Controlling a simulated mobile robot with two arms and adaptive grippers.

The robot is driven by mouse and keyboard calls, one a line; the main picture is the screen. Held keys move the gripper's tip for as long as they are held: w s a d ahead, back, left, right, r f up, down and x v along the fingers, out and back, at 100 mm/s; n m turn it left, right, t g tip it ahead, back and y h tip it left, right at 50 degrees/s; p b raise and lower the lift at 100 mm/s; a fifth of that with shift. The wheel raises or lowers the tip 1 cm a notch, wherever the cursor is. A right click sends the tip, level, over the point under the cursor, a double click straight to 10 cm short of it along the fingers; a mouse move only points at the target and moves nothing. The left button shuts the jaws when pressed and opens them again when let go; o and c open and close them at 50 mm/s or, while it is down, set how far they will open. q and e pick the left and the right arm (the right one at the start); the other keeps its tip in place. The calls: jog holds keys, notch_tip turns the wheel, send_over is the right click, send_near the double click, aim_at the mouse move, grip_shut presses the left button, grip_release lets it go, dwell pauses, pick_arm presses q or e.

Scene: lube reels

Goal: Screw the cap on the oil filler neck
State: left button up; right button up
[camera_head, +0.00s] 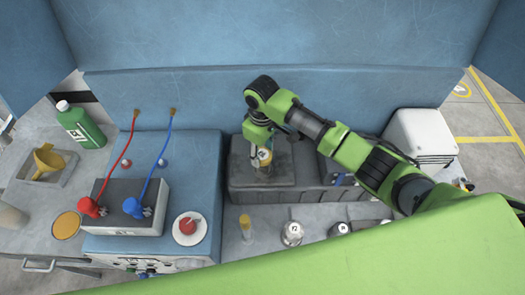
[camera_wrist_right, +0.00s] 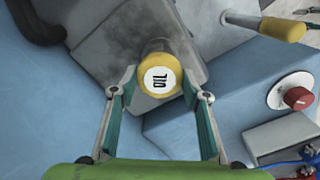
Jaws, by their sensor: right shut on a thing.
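The yellow cap (camera_wrist_right: 159,78), with a white face marked OIL, sits between the fingers of my right gripper (camera_wrist_right: 158,92) in the wrist view. The fingers stand one on each side of it, and the gripper is shut on it. A grey oil filler neck (camera_wrist_right: 155,46) shows just behind the cap, in line with it. I cannot tell how far the cap is seated on the neck. In the head view the cap (camera_head: 264,156) is partly hidden by my right gripper (camera_head: 262,150), over a dark grey block (camera_head: 240,172). My left gripper is not in view.
At the left are a grey box with red and blue connectors (camera_head: 135,192), a green bottle (camera_head: 82,127) and a yellow funnel (camera_head: 47,160). A red knob (camera_head: 187,226) is on the blue cabinet. Small canisters (camera_head: 292,233) stand in front. A blue wall (camera_head: 300,95) rises behind.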

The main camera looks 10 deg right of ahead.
jog(key=m, duration=0.4)
jog(key=m, duration=0.4)
jog(key=shift+a+m, duration=0.1)
jog(key=shift+m, duration=0.5)
jog(key=m, duration=0.3)
jog(key=shift+f, duration=0.1)
jog(key=shift+m, duration=1.1)
